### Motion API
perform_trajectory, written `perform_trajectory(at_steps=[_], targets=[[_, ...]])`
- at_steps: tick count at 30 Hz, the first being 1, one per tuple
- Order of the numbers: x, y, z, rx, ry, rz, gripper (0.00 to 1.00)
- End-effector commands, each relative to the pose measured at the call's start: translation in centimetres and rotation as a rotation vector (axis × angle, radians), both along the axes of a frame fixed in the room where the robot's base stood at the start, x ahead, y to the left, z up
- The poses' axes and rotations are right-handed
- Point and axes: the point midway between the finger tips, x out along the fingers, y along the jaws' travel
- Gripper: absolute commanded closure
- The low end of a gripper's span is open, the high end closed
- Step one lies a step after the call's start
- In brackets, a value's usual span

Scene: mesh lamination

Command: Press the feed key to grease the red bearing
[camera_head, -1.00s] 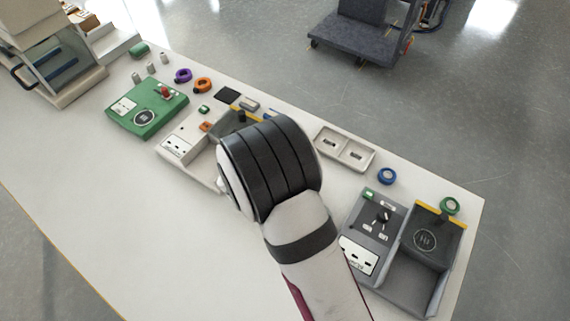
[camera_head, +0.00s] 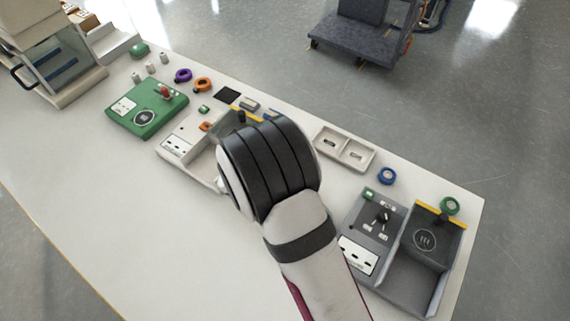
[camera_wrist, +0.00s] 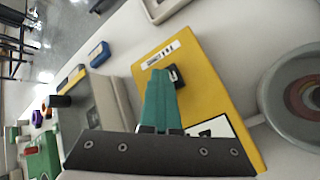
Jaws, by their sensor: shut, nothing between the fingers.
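My gripper (camera_wrist: 160,74) shows in the wrist view with its teal fingers shut and empty. Its tips are over a yellow unit (camera_wrist: 222,98), beside a small black key (camera_wrist: 175,76) near a white printed label. Whether the tips touch the key I cannot tell. At the right edge is a round grey dish (camera_wrist: 268,98) with a reddish ring (camera_wrist: 303,98) inside, possibly the red bearing; it is partly cut off. In the head view my arm hides the fingers and the yellow unit.
In the wrist view, a pale tray unit (camera_wrist: 105,97) with a black knob stands left of the yellow unit. In the head view, a green unit (camera_head: 128,120) stands left and a dark grey unit (camera_head: 385,205) right. The table's left front (camera_head: 110,220) is clear.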

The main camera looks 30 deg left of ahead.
Motion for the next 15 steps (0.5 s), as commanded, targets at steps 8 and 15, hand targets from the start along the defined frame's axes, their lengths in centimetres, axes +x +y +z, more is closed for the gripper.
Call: perform_trajectory(at_steps=[8,15], targets=[[0.0,0.0,1.5,0.001,0.001,0.000,1.00],[0.0,0.0,1.5,0.000,0.000,0.000,1.00]])
